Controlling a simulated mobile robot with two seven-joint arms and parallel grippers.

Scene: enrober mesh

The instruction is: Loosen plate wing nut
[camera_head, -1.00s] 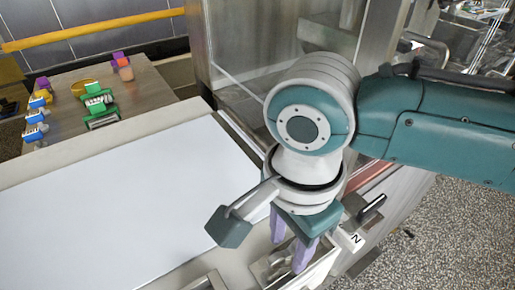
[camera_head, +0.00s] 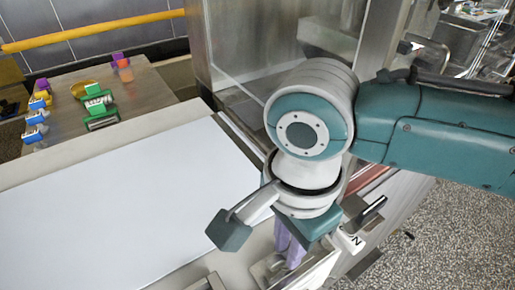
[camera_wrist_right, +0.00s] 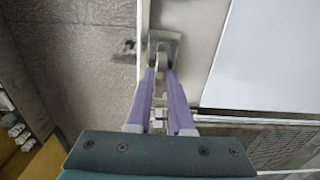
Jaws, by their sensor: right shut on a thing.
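My right gripper (camera_head: 288,258) points down at a metal plate (camera_head: 262,270) beside the white belt surface. Its purple fingers are close together and shut on a small part. In the right wrist view the fingertips (camera_wrist_right: 161,74) sit on either side of the wing nut (camera_wrist_right: 160,62), on a square metal plate (camera_wrist_right: 166,39). The nut is small and mostly hidden by the fingers, so its wings are hard to make out. My left gripper is out of view.
The white surface (camera_head: 120,205) lies left of the gripper. A lever with a dark handle (camera_head: 372,208) sticks out just right of the wrist. A side table (camera_head: 140,90) with coloured items stands at the back left. A clear-walled housing (camera_head: 265,50) rises behind my arm.

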